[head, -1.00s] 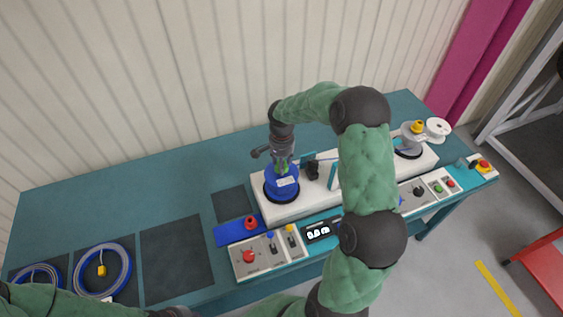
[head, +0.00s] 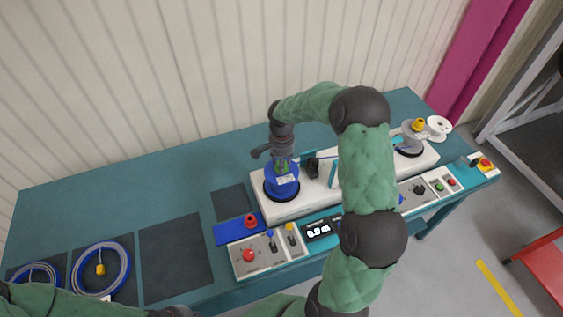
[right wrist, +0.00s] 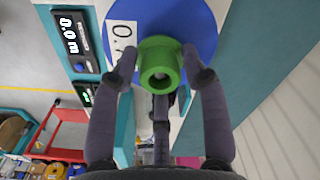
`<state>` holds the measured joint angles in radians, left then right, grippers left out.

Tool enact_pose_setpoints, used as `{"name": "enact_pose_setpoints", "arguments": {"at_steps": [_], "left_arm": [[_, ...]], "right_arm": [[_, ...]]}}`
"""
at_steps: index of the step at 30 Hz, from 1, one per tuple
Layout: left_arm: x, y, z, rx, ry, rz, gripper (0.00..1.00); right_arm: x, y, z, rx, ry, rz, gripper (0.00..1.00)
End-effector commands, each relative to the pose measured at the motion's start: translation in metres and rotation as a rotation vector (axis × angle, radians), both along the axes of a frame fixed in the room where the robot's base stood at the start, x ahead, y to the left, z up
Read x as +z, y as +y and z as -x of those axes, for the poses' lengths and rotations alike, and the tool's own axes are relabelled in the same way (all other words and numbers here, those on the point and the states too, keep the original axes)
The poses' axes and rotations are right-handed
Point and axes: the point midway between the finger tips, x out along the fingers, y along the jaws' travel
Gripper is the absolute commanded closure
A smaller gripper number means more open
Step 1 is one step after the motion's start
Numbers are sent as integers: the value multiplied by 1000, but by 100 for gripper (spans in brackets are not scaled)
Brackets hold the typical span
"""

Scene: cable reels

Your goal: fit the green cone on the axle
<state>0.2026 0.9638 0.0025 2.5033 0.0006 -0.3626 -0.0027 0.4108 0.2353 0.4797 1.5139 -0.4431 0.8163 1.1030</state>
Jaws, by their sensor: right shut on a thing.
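My right gripper (right wrist: 160,72) is shut on the green cone (right wrist: 160,58), a ring-like piece with a round bore facing the wrist camera. In the head view the right gripper (head: 282,160) is over the blue reel (head: 282,186) on the white machine, and a little green shows between its fingers. In the right wrist view the cone is in front of the blue reel's face (right wrist: 190,22), near its white label (right wrist: 121,36). The axle is mostly hidden by the cone; a greyish spot shows inside the bore. I cannot tell how deep the cone sits. My left gripper is out of view.
A red cone (head: 250,221) stands on a blue mat (head: 228,233) beside the machine. A control panel (head: 262,262) with knobs runs along the front. A yellow cone (head: 418,125) is by the white reel at right. Coiled blue cable (head: 126,271) lies at left. The table's back left is clear.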

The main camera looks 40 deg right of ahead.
Motion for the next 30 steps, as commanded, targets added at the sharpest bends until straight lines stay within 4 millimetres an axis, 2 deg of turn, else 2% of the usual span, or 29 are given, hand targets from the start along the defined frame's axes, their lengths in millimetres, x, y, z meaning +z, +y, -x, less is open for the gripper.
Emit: {"name": "enact_pose_setpoints", "arguments": {"at_steps": [5,6,9,16,17,18,19,30], "left_arm": [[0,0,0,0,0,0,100],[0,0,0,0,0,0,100],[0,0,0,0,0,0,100],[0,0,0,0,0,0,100],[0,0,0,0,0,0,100],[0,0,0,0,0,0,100],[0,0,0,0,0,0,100],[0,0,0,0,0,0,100]], "right_arm": [[1,0,0,0,-1,1,87],[1,0,0,0,-1,1,52],[1,0,0,0,-1,1,27],[0,0,0,0,0,0,27],[0,0,0,0,0,0,24],[0,0,0,0,0,0,13],[0,0,0,0,0,0,11],[0,0,0,0,0,0,11]]}}
